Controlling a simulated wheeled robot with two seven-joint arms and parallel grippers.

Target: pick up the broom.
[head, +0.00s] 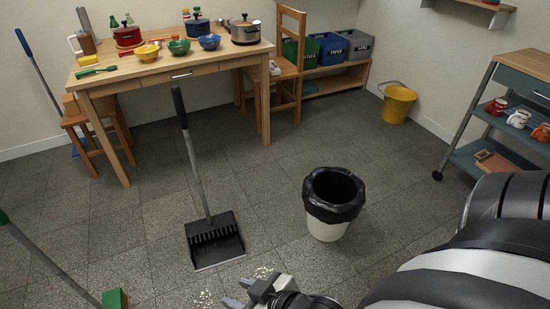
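A long-handled tool with a grey pole and a green head (115,300), which looks like a broom, is at the lower left, cut off by the picture's edges. A second tool with a blue-topped pole (40,70) leans by the wall at the far left, its blue foot partly behind a stool; I cannot tell if it is a broom or a mop. My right gripper (238,293) is at the bottom middle, its two fingers apart with nothing between them. It is to the right of the green head and not touching it. My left gripper is not in view.
A black dustpan (215,242) with an upright handle stands mid-floor. Crumbs (262,272) lie near my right gripper. A lined bin (327,227) stands right of the dustpan. A wooden table (150,72), chair (290,70), yellow bucket (397,103) and cart (485,130) stand farther back.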

